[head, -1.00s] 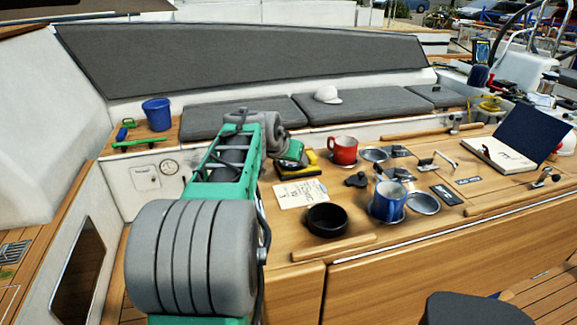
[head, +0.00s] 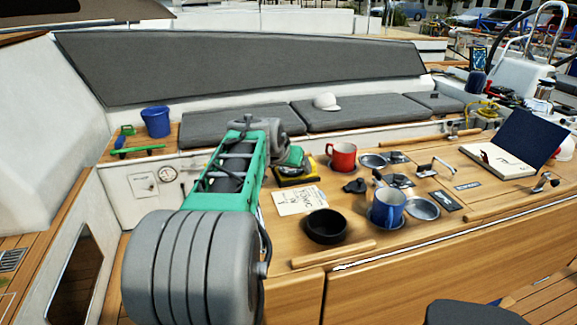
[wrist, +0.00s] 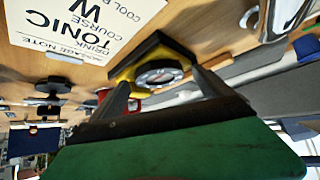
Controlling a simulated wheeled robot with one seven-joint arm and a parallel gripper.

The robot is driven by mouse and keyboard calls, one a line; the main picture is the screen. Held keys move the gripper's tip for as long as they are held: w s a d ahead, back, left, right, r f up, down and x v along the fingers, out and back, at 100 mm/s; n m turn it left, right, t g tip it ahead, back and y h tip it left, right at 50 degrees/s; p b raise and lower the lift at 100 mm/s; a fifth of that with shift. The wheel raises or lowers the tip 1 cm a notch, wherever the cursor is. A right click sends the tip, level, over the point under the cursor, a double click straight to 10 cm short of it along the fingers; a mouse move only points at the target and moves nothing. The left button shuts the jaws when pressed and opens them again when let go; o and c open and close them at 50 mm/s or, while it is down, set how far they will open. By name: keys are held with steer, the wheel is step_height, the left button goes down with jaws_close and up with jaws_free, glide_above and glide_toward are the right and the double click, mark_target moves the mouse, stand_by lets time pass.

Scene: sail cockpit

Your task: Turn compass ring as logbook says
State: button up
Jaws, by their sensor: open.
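The compass (wrist: 158,75) has a yellow and black body and a round dial with a dark ring and pale face. In the head view it shows as a yellow and black block (head: 297,180) on the wooden table, partly hidden by my arm. My gripper (wrist: 160,84) is open, with its two grey fingers on either side of the dial; I cannot tell whether they touch the ring. A printed card (head: 300,200) lies beside the compass; in the wrist view its text (wrist: 75,28) includes "TONIC", "COURSE" and "W". An open book (head: 500,160) with a dark cover lies at the right.
A red mug (head: 341,157), a blue mug (head: 388,209) and a black bowl (head: 325,226) stand near the compass. Metal fittings (head: 434,168) stand further right. A blue bucket (head: 156,122) stands on the left ledge. The table's front right is mostly bare.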

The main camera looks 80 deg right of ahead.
steer(key=v, duration=0.7)
steer(key=shift+a+r, duration=0.3)
